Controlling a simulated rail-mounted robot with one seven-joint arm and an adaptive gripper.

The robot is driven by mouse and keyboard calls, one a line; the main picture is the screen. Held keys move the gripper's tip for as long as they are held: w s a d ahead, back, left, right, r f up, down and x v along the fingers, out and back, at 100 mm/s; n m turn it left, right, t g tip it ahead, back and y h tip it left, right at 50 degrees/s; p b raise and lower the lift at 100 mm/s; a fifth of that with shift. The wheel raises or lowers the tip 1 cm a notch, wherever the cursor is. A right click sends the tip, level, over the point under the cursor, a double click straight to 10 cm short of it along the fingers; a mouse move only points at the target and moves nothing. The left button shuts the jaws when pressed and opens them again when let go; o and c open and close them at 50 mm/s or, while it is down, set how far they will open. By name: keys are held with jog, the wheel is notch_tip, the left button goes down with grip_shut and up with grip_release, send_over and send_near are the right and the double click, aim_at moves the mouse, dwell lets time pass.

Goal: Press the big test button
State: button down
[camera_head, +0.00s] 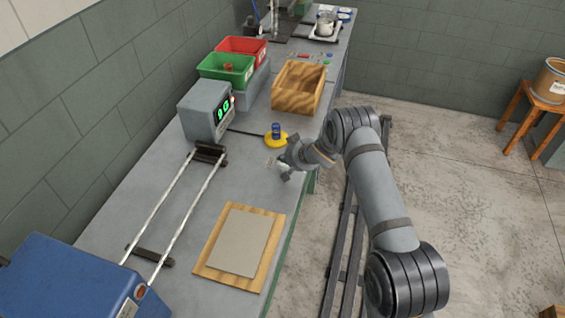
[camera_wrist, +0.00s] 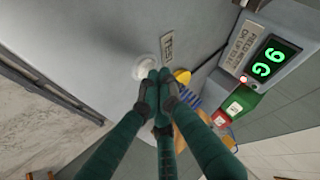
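A round white button (camera_wrist: 145,66) sits on the grey bench top beside a small label plate (camera_wrist: 167,46), whose lettering is hard to read. My gripper (camera_wrist: 158,76) has its dark green fingers drawn together at the tips, with nothing seen between them. In the wrist view the fingertips are right beside the button and overlap its lower edge; I cannot tell whether they touch it. In the head view my gripper (camera_head: 284,168) is low over the bench's right edge by the label (camera_head: 271,162), and hides much of the button area.
A yellow disc (camera_head: 267,142) with a blue cylinder (camera_head: 276,129) stands just behind my gripper. A grey box with a green display (camera_head: 205,112) is to the left. Green (camera_head: 227,68) and red bins and a wooden box (camera_head: 298,88) stand farther back. A board (camera_head: 240,240) lies in front.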

aim_at(284, 164)
jog(key=shift+r, duration=0.55)
notch_tip(284, 164, up, 5)
jog(key=p, duration=0.4)
jog(key=shift+p, duration=0.35)
dwell(0.4)
